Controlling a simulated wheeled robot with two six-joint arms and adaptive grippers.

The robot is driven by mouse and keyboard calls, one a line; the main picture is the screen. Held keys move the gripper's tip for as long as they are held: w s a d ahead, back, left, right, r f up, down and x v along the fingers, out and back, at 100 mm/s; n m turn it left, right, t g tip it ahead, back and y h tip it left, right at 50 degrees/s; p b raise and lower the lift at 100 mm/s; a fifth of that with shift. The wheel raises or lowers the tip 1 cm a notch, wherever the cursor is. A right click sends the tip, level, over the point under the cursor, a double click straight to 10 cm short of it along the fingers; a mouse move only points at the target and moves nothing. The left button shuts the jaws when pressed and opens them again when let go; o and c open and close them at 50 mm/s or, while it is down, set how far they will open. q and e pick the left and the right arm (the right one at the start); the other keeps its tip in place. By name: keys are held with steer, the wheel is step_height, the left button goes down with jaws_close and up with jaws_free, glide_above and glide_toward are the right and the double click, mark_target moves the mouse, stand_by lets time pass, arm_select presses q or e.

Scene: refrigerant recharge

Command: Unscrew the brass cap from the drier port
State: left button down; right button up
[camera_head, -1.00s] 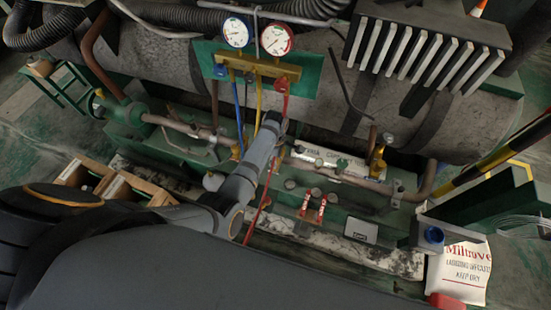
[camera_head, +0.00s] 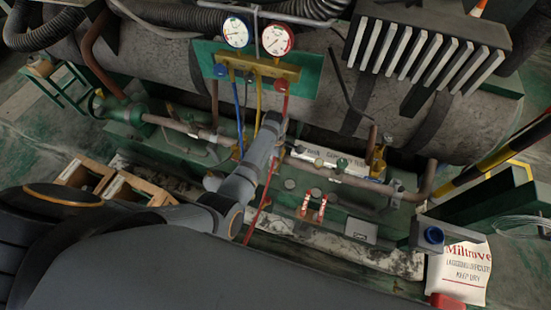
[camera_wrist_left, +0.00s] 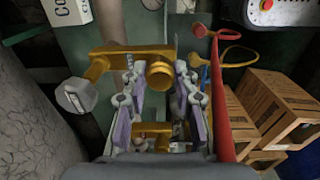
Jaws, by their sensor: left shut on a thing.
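The brass cap (camera_wrist_left: 160,75) shows in the left wrist view as a round brass end on a brass fitting (camera_wrist_left: 115,50), between the tips of my left gripper (camera_wrist_left: 158,82). The purple-padded fingers stand on either side of it, and the gripper is shut on it. In the head view my left arm reaches up to the pipework below the gauges; its wrist (camera_head: 268,130) hides the gripper's tips and the cap. My right gripper is not in view.
Two gauges (camera_head: 236,32) (camera_head: 277,39) sit on a brass manifold (camera_head: 256,66) with blue, yellow and red hoses below. A red hose (camera_wrist_left: 218,95) runs close beside the gripper. Wooden crates (camera_wrist_left: 275,105) stand to the right in the wrist view. A copper pipe (camera_head: 335,178) runs right of my wrist.

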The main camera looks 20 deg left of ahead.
arm_select(q)
steer(key=shift+s+r+n+p, duration=0.1)
steer(key=shift+n+p, duration=0.3)
steer(key=shift+n, duration=0.2)
steer(key=shift+n+p, duration=0.3)
steer(key=shift+n, duration=0.9)
steer(key=n+p, duration=0.1)
steer(key=n, duration=0.1)
steer(key=shift+n, duration=0.8)
